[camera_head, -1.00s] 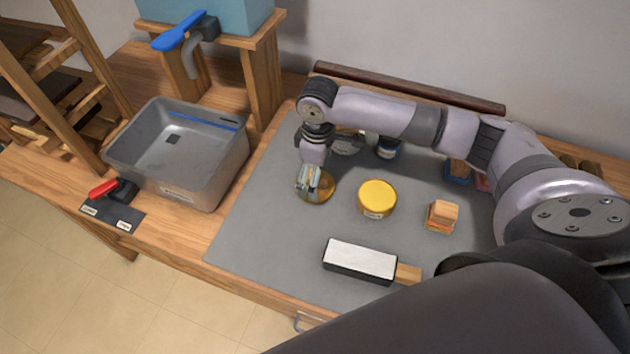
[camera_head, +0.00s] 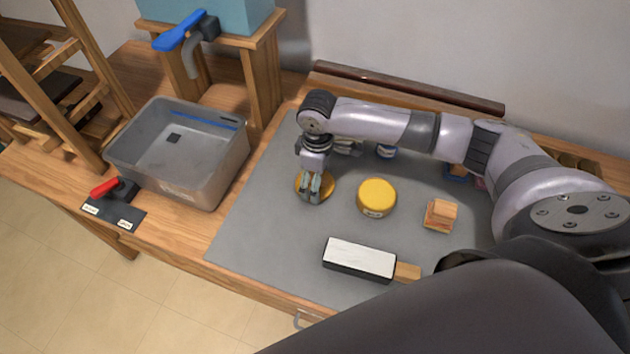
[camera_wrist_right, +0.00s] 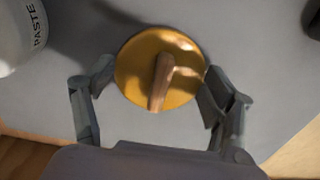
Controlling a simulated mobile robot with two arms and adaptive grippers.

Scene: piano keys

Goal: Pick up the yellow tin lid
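A yellow-orange round lid-like disc (camera_head: 327,185) with a wooden handle lies on the grey mat, partly hidden by my right gripper (camera_head: 314,188). In the right wrist view the disc (camera_wrist_right: 133,72) and its handle (camera_wrist_right: 161,82) lie between the fingers of my open right gripper (camera_wrist_right: 158,85). The left finger is close to the rim and the right finger is at the rim; I cannot tell whether they touch it. A round tin with a bright yellow top (camera_head: 376,196) stands to the right. My left gripper is not in view.
A black-sided block with a white top (camera_head: 360,258) and a small wooden block (camera_head: 441,214) lie on the mat (camera_head: 262,225). A grey basin (camera_head: 207,193) stands left. A white paste container (camera_wrist_right: 12,35) is near the disc in the wrist view.

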